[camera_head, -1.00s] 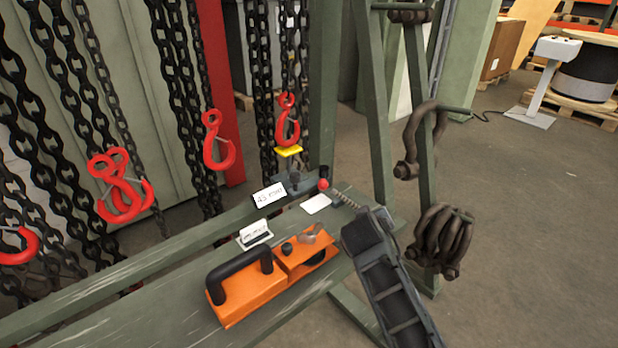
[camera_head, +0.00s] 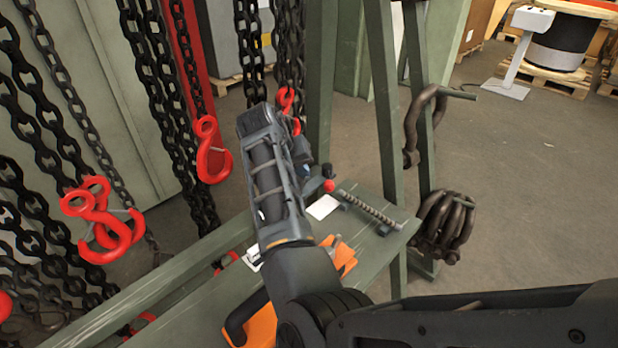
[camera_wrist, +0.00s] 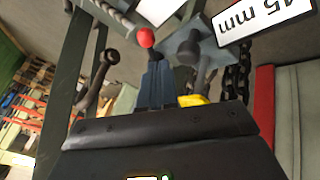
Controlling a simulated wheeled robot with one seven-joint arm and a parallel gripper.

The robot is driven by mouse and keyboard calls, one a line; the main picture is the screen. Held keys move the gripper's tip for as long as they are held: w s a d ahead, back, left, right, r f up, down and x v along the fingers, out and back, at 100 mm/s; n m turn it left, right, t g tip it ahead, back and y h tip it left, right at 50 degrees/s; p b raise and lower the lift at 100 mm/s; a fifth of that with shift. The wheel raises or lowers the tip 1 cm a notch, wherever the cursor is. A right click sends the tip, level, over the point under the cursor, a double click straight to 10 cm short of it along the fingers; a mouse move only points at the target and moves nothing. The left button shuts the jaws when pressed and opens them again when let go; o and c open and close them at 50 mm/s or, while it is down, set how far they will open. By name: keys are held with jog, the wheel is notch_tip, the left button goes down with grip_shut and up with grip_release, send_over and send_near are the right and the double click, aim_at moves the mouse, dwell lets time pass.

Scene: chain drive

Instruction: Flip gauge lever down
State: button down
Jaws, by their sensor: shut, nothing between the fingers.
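The gauge lever shows as a red ball knob (camera_head: 329,185) near the back edge of the green bench, just right of my forearm and wrist. The knob also shows in the wrist view (camera_wrist: 146,38), right at the tips of my fingers. My gripper (camera_wrist: 155,62) is shut and empty, its dark blue fingers close beside or below the knob; I cannot tell whether they touch. The grey gauge body (camera_wrist: 198,45) lies to the right of the fingertips. The lever's arm is mostly hidden behind the fingers.
A white "45 mm" label (camera_wrist: 262,16) stands by the gauge. A blank white card (camera_head: 323,207) and a threaded rod (camera_head: 370,208) lie on the bench (camera_head: 395,240). An orange lifter (camera_head: 262,328) is partly under my arm. Chains with red hooks (camera_head: 213,160) hang behind. Shackles (camera_head: 447,225) hang right.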

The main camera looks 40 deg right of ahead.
jog(key=shift+f, duration=0.1)
jog(key=x, duration=1)
dwell(0.4)
